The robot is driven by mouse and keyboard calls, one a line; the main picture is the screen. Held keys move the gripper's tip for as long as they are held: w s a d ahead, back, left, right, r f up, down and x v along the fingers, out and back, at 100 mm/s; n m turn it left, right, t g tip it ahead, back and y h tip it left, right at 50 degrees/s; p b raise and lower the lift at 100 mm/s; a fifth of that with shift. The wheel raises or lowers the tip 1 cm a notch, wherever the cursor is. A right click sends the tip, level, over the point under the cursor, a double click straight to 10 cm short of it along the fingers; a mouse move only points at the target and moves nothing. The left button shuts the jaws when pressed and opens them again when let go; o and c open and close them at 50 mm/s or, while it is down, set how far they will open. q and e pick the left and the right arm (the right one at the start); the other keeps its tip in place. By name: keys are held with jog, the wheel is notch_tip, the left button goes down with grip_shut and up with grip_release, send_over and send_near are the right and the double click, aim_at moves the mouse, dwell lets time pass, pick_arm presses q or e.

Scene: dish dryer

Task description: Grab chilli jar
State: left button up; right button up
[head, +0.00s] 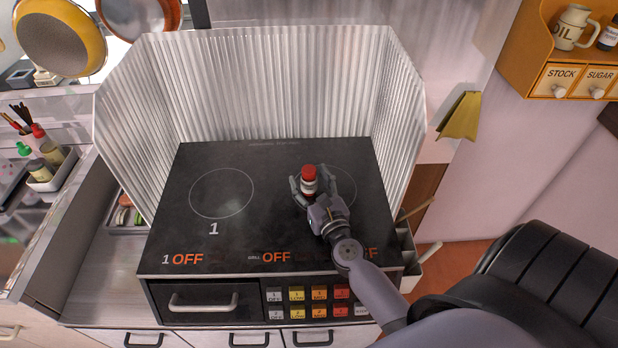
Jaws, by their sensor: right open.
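A small jar with a red lid and a pale label, which I take for the chilli jar (309,181), stands upright on the black cooktop (250,235), by the right-hand burner ring. My right gripper (312,190) is at the jar, with its open fingers on either side of it. I cannot tell whether the fingers touch the jar. The jar's lower part is partly hidden by the gripper. My left gripper is not in view.
A corrugated metal splash guard (285,85) stands around the back and sides of the cooktop. A rack of bottles (52,170) is at the left. An orange wall shelf (520,55) hangs at the upper right. The left burner area is clear.

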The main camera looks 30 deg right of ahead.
jog(key=shift+x, duration=0.8)
jog(key=shift+s, duration=0.1)
jog(key=shift+c, duration=0.2)
jog(key=c, duration=1.2)
jog(key=shift+c, duration=0.4)
jog(key=shift+r, duration=0.15)
